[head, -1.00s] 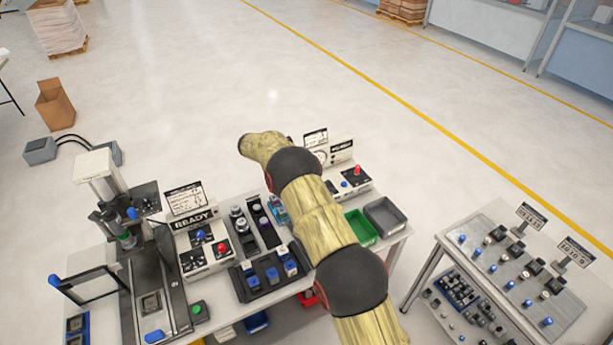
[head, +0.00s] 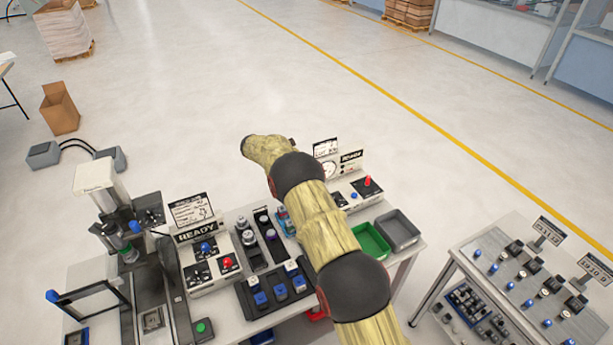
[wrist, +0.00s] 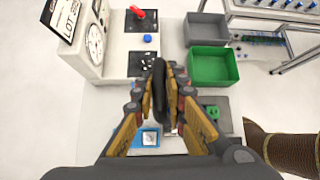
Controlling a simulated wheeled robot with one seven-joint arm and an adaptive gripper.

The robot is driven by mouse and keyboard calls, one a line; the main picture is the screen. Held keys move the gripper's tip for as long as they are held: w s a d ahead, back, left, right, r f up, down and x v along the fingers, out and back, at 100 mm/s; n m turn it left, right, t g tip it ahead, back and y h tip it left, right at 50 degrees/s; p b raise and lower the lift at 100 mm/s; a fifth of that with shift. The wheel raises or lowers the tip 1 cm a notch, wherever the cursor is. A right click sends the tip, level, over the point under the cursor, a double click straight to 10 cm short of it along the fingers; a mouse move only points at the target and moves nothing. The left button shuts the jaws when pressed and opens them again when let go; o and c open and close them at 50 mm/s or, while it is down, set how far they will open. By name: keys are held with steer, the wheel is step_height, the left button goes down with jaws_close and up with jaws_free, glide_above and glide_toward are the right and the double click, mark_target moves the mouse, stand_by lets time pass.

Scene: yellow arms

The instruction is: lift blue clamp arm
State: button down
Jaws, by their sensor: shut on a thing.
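My gripper (wrist: 164,90) shows in the wrist view, pointing away over the bench. Its two yellow-padded fingers are shut on a dark, elongated handle (wrist: 160,95). A blue-and-white part (wrist: 150,138) shows below the left finger; I cannot tell whether it joins the handle. In the head view my yellow arm reaches over the bench and hides my gripper. A blue fixture (head: 285,221) stands on the bench just left of the arm, partly covered by it. I cannot tell whether the held handle has left its fixture.
A gauge box with a red lever (head: 367,181) stands beyond the arm. A green bin (head: 370,241) and a grey bin (head: 398,230) sit right of it. A black tray with blue-topped parts (head: 270,295) and a READY box (head: 208,260) are left. A second table (head: 470,265) stands right.

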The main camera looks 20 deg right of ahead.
steer(key=shift+f, duration=0.1)
steer(key=c, duration=1.8)
jaws_free()
steer(key=shift+c, duration=0.2)
steer(key=v, duration=1.2)
